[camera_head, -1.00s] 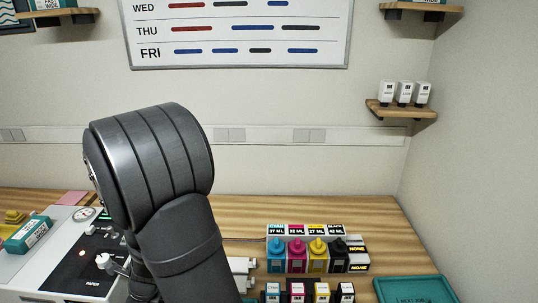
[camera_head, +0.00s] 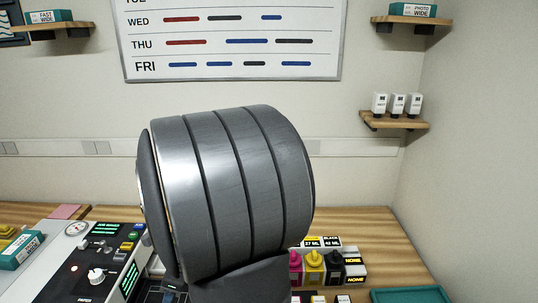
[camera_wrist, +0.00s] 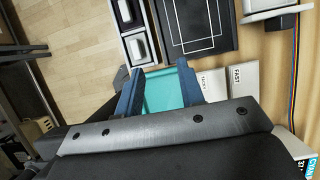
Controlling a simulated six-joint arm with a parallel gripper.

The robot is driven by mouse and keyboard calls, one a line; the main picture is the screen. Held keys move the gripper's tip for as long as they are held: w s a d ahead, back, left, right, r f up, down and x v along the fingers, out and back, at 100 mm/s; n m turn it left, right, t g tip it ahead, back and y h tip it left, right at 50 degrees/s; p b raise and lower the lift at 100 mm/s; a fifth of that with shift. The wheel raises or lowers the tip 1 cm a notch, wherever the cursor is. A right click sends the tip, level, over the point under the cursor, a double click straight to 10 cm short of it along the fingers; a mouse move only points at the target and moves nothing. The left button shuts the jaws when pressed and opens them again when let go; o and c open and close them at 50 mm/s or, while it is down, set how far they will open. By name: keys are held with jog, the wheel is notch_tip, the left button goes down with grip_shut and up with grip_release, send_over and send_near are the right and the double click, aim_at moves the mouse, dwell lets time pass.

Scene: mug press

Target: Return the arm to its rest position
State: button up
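My arm's thick grey link (camera_head: 230,190) fills the middle of the head view and hides much of the bench behind it. My gripper (camera_wrist: 160,68) shows only in the wrist view. Its two blue fingers stand apart, pointing to the top of the picture. A flat teal surface (camera_wrist: 160,95) shows between the fingers; it appears to lie below them, but its depth is hard to tell.
A press-like machine with a gauge and white knob (camera_head: 96,274) stands at left. Ink bottles (camera_head: 314,264) and a teal tray (camera_head: 410,295) are at right. In the wrist view, a black panel (camera_wrist: 195,25) and white cards (camera_wrist: 244,78) lie near the fingers.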

jog(key=w+d, duration=0.2)
jog(key=w, duration=1.9)
